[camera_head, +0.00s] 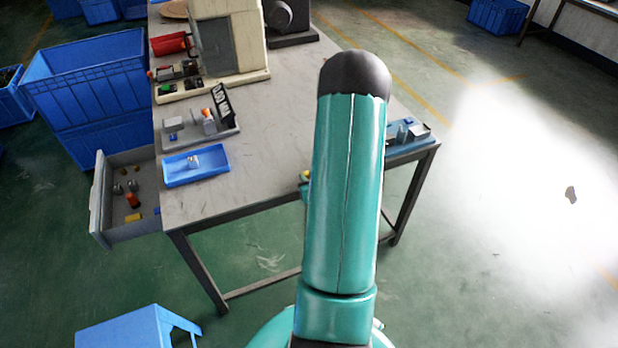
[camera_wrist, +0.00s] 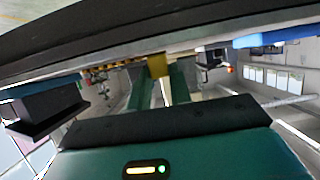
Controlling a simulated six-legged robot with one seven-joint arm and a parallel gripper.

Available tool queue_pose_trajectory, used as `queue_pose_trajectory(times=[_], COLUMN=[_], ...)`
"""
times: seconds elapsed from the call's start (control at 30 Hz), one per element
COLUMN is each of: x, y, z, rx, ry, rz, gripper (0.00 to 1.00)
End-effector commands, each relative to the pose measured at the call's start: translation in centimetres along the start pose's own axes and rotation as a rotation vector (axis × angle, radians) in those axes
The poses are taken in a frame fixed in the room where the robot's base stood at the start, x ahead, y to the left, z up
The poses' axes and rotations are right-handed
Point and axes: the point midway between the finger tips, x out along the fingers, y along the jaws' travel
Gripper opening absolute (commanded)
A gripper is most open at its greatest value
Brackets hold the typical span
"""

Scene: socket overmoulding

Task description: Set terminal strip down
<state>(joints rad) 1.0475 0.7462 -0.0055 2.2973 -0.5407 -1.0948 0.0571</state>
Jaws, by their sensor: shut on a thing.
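In the wrist view my gripper (camera_wrist: 160,80) has two green fingers, with a small yellow piece (camera_wrist: 158,65) at their tips. The gripper is shut on this piece, which I take to be the terminal strip. In the head view my teal arm hides most of the gripper. A small yellow bit (camera_head: 305,175) shows just left of the arm, by the front edge of the table (camera_head: 262,150). I cannot tell whether the piece touches anything below it.
A blue tray (camera_head: 215,176) and a grey fixture (camera_head: 228,134) stand on the table's left side, with a beige machine (camera_head: 245,40) behind. A drawer (camera_head: 150,228) hangs open at left. A blue fixture (camera_head: 400,150) sits right of my arm. The table's middle is clear.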

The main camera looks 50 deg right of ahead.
Motion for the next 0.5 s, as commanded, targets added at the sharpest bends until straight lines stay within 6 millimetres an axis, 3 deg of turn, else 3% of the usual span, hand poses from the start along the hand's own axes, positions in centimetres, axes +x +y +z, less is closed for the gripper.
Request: queue_pose_trajectory(times=[0.3, 0.33, 0.43, 0.5], x=[0.13, 0.12, 0.11, 0.11], y=[-0.01, 0.00, 0.00, 0.00], z=[0.29, 0.27, 0.23, 0.24], rx=[0.000, 0.000, 0.000, 0.000], ry=[0.000, 0.000, 0.000, 0.000], rz=[0.000, 0.000, 0.000, 0.000], gripper=[0.00, 0.24, 0.42, 0.42])
